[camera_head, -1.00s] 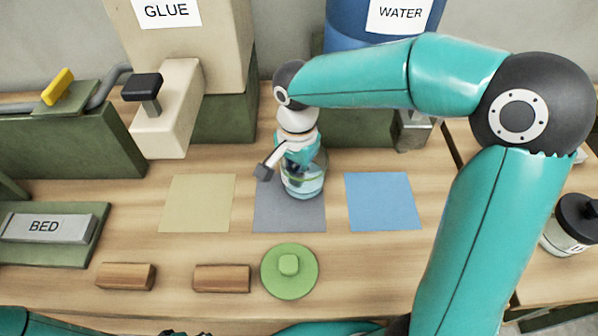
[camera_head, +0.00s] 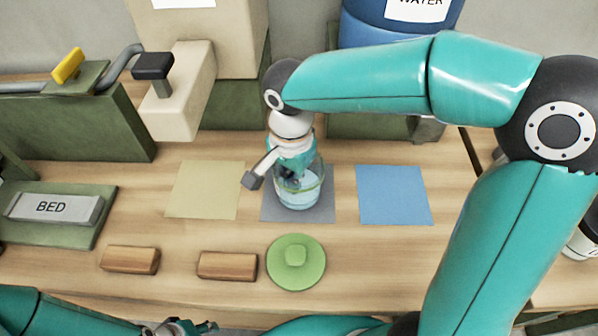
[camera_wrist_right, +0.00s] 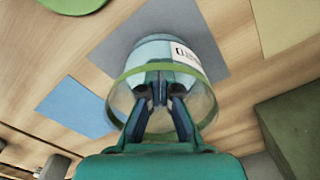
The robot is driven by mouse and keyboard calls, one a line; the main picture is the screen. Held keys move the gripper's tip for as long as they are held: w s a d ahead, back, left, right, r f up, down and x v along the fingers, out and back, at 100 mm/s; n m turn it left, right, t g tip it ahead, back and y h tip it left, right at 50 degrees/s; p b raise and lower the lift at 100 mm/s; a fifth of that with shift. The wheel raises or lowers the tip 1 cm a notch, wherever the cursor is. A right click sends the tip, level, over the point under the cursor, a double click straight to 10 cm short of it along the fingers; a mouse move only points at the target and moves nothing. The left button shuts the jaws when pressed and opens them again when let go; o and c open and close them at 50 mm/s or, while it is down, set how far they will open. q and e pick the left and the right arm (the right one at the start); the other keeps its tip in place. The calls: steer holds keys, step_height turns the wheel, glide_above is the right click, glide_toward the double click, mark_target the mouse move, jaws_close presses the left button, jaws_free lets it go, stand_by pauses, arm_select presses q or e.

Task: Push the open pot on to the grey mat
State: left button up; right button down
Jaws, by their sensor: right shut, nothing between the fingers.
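The open pot (camera_head: 300,194) is clear glass with a green rim and bluish contents. It stands upright on the grey mat (camera_head: 325,213), with bare mat showing in front of it. In the right wrist view the pot (camera_wrist_right: 165,48) sits over the grey mat (camera_wrist_right: 130,50). My right gripper (camera_head: 291,174) points down at the back of the pot, its fingers shut and empty. In the wrist view the gripper (camera_wrist_right: 160,88) overlaps the pot's rim; I cannot tell whether the tips are inside. My left gripper (camera_head: 182,328) shows only partly at the bottom edge.
A yellow mat (camera_head: 204,190) lies left and a blue mat (camera_head: 394,195) right, both bare. A green lid (camera_head: 296,262) and two wooden blocks (camera_head: 130,260) (camera_head: 227,266) lie in front. A glue dispenser (camera_head: 180,95) and the blue water container (camera_head: 390,28) stand behind.

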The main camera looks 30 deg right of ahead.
steer(key=d, duration=0.1)
steer(key=w+d, duration=0.1)
steer(key=shift+w+d, duration=0.1)
steer(key=shift+d, duration=0.3)
step_height(320, 180, up, 10)
steer(key=shift+p, duration=0.4)
